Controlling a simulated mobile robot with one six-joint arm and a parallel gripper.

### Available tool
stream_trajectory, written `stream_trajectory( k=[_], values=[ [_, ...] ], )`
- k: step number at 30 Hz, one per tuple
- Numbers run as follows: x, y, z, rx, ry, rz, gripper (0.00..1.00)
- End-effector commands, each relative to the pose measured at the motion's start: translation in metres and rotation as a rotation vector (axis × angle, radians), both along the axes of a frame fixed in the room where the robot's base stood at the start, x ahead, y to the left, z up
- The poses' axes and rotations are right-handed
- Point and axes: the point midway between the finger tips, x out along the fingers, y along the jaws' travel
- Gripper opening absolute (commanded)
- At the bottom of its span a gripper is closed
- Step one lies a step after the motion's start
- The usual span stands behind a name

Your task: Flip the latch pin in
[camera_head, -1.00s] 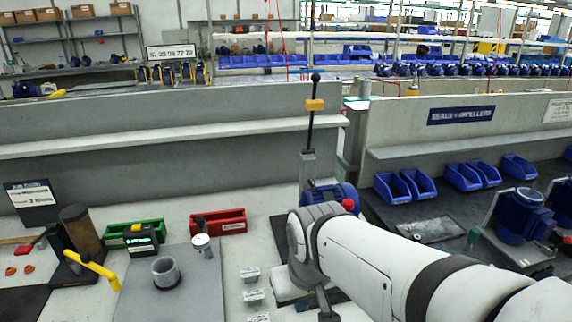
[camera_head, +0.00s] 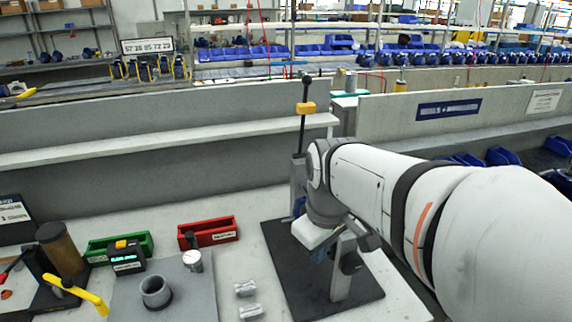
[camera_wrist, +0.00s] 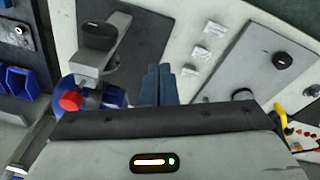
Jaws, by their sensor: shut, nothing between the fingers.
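In the wrist view, a red knob (camera_wrist: 70,101) sits on a blue round-bodied part (camera_wrist: 108,98) at the lower left; I cannot tell whether the knob is the latch pin. A grey bracket with a black cap (camera_wrist: 98,37) stands beside it on a black base plate (camera_wrist: 145,50). My gripper (camera_wrist: 159,70) is shut and empty, its blue-grey fingers right of the knob and apart from it. In the head view, the black base plate (camera_head: 275,262) carries a grey post (camera_head: 343,275). My arm hides the knob and most of the blue part there.
A tall upright lever with an orange block (camera_head: 305,108) rises behind my wrist. Red (camera_head: 208,233) and green (camera_head: 118,248) bins, small white labelled blocks (camera_head: 247,288) and a grey cup (camera_head: 155,291) lie to the left. A low wall with a shelf (camera_head: 160,146) runs behind the bench.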

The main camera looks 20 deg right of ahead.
Motion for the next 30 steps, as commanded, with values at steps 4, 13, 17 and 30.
stream_trajectory(
  k=[4, 13, 17, 30],
  values=[
    [0.031, -0.025, 0.061, -0.047, 0.052, 0.315, 0.0],
    [0.072, -0.074, 0.145, -0.082, 0.133, 0.916, 0.0],
    [0.08, -0.088, 0.163, -0.08, 0.146, 1.074, 0.0],
    [0.084, -0.094, 0.17, -0.08, 0.152, 1.171, 0.0]
  ],
)
